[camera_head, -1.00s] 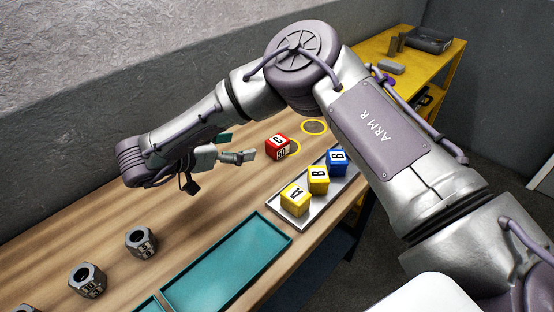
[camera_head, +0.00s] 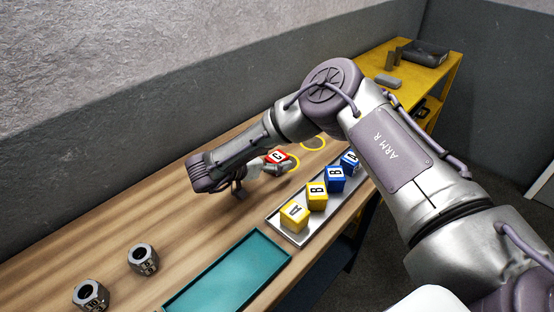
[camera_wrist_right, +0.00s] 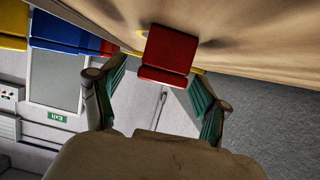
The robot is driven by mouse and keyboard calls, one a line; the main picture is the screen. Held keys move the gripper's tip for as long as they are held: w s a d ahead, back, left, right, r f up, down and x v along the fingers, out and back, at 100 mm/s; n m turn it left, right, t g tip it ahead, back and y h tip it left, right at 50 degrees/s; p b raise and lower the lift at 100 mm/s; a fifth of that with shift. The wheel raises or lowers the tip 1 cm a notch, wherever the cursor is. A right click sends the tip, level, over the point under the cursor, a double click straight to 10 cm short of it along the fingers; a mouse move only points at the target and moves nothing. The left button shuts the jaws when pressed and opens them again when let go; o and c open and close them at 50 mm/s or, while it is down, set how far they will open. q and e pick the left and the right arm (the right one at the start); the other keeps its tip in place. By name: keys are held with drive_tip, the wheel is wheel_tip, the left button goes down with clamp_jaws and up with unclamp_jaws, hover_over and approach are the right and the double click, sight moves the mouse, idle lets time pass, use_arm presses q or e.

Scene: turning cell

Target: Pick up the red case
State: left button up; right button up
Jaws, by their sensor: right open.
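The red case (camera_head: 276,157), a small cube with a white lettered label, sits on the wooden bench near a yellow ring marking. My right gripper (camera_head: 271,167) is low over the bench, right at the case, and partly hides it in the head view. In the right wrist view the red case (camera_wrist_right: 169,52) lies ahead, between and beyond the open fingers of my right gripper (camera_wrist_right: 160,92). I cannot tell whether either finger touches it; gaps show beside it. My left gripper is not in view.
A metal tray (camera_head: 277,222) holds yellow and blue lettered cubes close to the right of the case. A teal tray (camera_head: 228,274) and dark hex nuts (camera_head: 143,259) are nearer on the bench. Two yellow rings (camera_head: 313,143) mark the bench. A grey wall runs behind.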

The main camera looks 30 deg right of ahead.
drive_tip(key=shift+w+d+f, duration=0.1)
drive_tip(key=shift+d+f, duration=0.1)
drive_tip(key=shift+d, duration=0.3)
drive_tip(key=shift+a, duration=0.1)
drive_tip(key=c, duration=1.3)
drive_tip(key=shift+c, duration=0.2)
